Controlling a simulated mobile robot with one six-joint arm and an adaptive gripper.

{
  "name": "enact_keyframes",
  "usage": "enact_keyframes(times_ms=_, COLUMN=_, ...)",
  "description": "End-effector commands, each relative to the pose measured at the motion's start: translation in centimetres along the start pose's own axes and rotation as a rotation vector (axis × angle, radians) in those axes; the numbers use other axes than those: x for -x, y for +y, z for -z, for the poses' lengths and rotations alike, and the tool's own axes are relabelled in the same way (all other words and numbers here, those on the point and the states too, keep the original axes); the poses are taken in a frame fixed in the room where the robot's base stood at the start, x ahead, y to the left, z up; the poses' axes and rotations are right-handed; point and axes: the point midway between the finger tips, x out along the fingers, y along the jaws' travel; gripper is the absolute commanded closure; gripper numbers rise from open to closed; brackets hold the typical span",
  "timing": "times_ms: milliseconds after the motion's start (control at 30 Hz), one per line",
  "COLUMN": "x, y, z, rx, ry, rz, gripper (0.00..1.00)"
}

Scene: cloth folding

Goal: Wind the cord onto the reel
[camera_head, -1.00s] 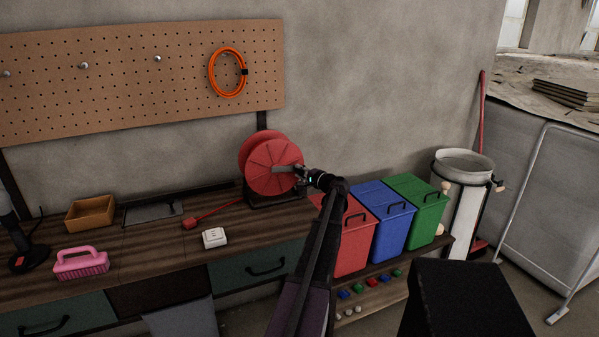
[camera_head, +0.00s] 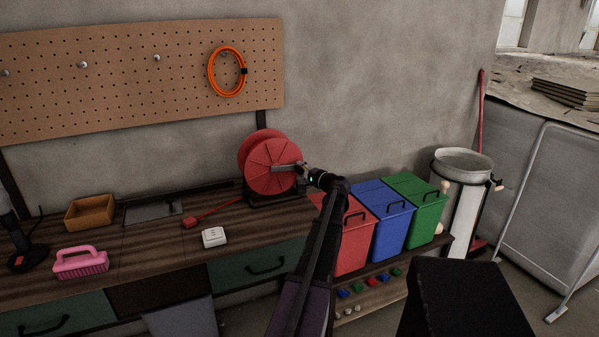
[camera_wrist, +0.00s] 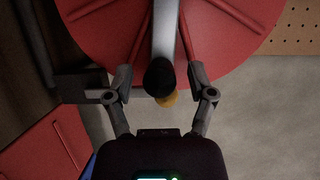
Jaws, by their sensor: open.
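The red reel (camera_head: 268,172) stands on a dark base at the back of the workbench. A red cord (camera_head: 218,209) runs from it down to the left, ending in a red plug (camera_head: 189,222) on the bench top. My gripper (camera_head: 299,169) is at the reel's right side, by its grey crank arm (camera_head: 285,168). In the wrist view my gripper (camera_wrist: 161,72) is open, with its fingers on either side of the crank's black knob (camera_wrist: 159,77). I cannot tell whether either finger touches it. A brassy tip (camera_wrist: 167,99) shows below the knob.
Red (camera_head: 355,240), blue (camera_head: 380,222) and green (camera_head: 417,205) bins stand right of my arm. An orange cord coil (camera_head: 227,72) hangs on the pegboard (camera_head: 130,75).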

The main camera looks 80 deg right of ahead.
Motion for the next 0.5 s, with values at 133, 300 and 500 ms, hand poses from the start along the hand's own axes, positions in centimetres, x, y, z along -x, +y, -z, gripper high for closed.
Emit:
enact_keyframes(times_ms=133, x=1.5, y=0.0, z=-0.1, rx=0.0, ry=0.0, rz=0.001, gripper=0.29)
enact_keyframes(times_ms=300, x=3.7, y=0.1, z=-0.1, rx=0.0, ry=0.002, rz=0.002, gripper=0.29)
enact_keyframes(times_ms=500, x=6.0, y=0.1, z=0.0, rx=0.0, ry=0.001, rz=0.003, gripper=0.29)
